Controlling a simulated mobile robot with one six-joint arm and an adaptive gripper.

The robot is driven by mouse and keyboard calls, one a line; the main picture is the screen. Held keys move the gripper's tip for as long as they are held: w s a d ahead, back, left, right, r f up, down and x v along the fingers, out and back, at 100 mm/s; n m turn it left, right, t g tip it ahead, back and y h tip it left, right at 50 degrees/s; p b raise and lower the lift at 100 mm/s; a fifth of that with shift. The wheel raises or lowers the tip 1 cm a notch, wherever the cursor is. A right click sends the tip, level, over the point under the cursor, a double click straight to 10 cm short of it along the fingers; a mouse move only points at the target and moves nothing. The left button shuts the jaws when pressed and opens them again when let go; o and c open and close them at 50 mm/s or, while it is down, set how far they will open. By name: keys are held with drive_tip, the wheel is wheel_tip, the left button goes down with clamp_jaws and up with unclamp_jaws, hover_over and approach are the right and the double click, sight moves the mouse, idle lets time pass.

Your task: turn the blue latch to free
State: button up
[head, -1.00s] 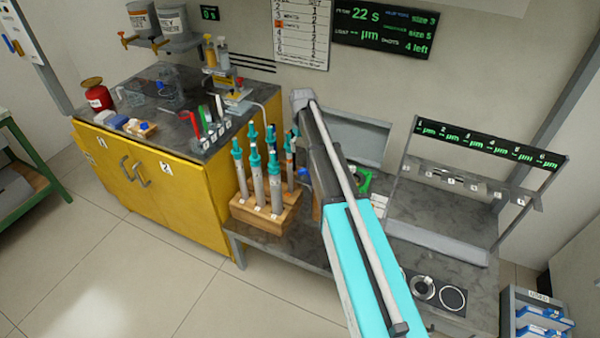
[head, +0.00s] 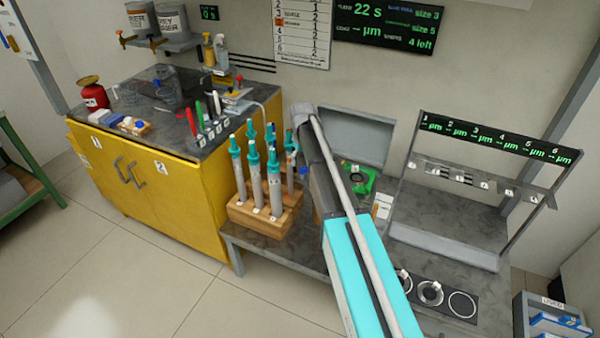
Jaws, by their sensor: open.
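My arm reaches up through the middle of the head view and covers part of the bench (head: 285,253). My gripper is not visible; the arm links hide whatever is beyond them. I cannot make out a blue latch for certain. A small blue patch (head: 303,166) shows just left of the arm, behind the rods, but I cannot tell what it is. A green device (head: 360,182) lies on the bench to the right of the arm, partly hidden by it.
A wooden rack (head: 262,222) holds several teal-topped rods left of the arm. A yellow cabinet (head: 190,205) stands farther left. On the right are a grey frame (head: 440,240) with a numbered display and a dark plate with rings (head: 462,304). Floor is clear at front left.

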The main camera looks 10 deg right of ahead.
drive_tip(key=shift+f+b, duration=1.4)
drive_tip(key=shift+f, duration=0.35)
